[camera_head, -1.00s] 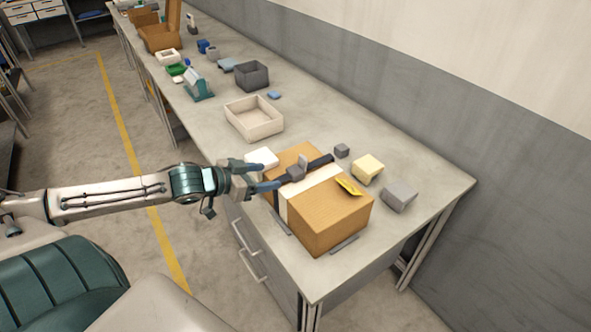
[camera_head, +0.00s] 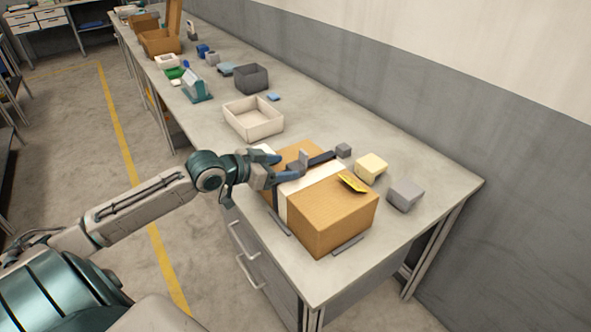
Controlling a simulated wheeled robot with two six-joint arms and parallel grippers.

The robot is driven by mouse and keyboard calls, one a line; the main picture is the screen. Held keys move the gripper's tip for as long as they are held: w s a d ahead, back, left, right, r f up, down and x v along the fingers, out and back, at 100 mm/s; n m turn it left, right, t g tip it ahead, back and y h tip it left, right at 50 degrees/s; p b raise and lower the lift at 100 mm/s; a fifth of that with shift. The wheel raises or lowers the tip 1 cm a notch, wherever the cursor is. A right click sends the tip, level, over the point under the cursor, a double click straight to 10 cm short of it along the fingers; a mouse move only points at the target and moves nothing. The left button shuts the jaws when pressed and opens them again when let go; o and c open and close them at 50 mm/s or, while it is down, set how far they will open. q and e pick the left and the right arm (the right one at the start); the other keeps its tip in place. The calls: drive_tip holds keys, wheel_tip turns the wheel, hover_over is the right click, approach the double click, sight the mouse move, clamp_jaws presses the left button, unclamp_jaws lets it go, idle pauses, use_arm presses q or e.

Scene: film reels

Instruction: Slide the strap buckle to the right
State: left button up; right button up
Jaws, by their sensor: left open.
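A brown cardboard box (camera_head: 335,218) sits on the near end of the workbench. A dark strap (camera_head: 321,159) runs across its top beside a white band (camera_head: 293,198). The grey strap buckle (camera_head: 303,159) stands up on the strap, partly hidden by my left gripper. My left gripper (camera_head: 288,166) is open at the box's left top edge, with its fingers reaching to the buckle. I cannot tell whether they touch it. My right gripper is not in view.
A yellow label (camera_head: 352,182) lies on the box. Small blocks, one cream (camera_head: 371,167) and one grey (camera_head: 405,194), stand right of the box. A beige tray (camera_head: 253,119) and a dark bin (camera_head: 251,77) stand farther back. The bench's right corner is clear.

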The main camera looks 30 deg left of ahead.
sight(294, 166)
use_arm(q)
drive_tip(key=shift+x, duration=2.45)
clamp_jaws()
drive_tip(key=s+d+p, duration=0.1)
drive_tip(key=d, duration=0.3)
drive_tip(key=s+d+p, duration=0.1)
drive_tip(key=d, duration=0.1)
drive_tip(key=shift+s+d+p, duration=0.25)
drive_tip(key=shift+s+p, duration=0.05)
drive_tip(key=shift+s, duration=0.05)
drive_tip(key=shift+f, duration=0.1)
unclamp_jaws()
drive_tip(key=shift+d, duration=0.1)
